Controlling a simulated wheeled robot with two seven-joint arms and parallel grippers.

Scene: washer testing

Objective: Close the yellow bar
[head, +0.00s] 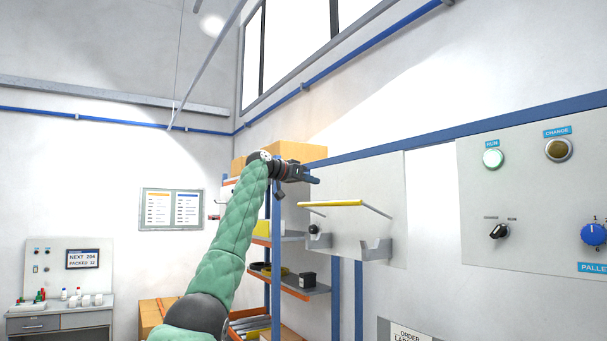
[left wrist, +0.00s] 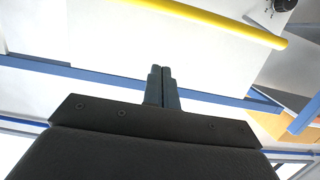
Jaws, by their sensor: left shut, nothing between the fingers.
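The yellow bar (head: 334,203) is the horizontal front piece of a frame on the grey wall panel (head: 345,238), held out on grey side arms. My left gripper (head: 314,180) is shut and empty, above and to the left of the bar in the head view. In the left wrist view the yellow bar (left wrist: 222,20) runs across the top, apart from the shut fingertips (left wrist: 159,68). My right gripper is in neither view.
A black knob (head: 313,230) and a grey bracket (head: 376,249) are on the panel below the bar. A shelf rack (head: 276,270) stands behind my left arm. A control panel (head: 540,190) with lamps and knobs is at right.

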